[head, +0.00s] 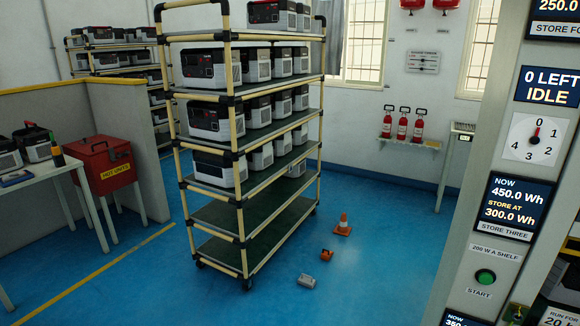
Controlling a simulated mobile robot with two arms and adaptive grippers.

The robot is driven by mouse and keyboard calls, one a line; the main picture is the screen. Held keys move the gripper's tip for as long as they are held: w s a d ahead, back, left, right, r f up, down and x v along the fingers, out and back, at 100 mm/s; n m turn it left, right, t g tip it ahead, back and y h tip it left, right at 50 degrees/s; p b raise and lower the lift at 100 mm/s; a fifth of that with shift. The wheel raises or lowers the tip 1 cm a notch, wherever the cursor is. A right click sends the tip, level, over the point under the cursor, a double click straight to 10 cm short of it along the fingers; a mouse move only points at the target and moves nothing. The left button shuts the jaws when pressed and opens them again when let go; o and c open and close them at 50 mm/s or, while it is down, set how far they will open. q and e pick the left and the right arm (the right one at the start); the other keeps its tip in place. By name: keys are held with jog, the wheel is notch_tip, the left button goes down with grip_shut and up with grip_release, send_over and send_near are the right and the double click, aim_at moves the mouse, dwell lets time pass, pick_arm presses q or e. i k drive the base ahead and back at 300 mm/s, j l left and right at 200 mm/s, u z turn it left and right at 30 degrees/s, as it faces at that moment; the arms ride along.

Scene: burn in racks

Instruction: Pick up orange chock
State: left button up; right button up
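A small orange object (326,255), which looks like the orange chock, lies on the blue floor to the right of the wheeled rack (243,240). It is apart from the rack and from the things around it. A similar pale grey block (306,281) lies on the floor nearer to me and a little to the left. Neither of my grippers shows in the head view.
A control panel column (495,200) fills the right side. A red box (104,165) and a table (40,170) stand left. Blue floor is open in front.

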aim_at(325, 255)
jog(key=i+l+u, duration=0.1)
jog(key=i, duration=1.95)
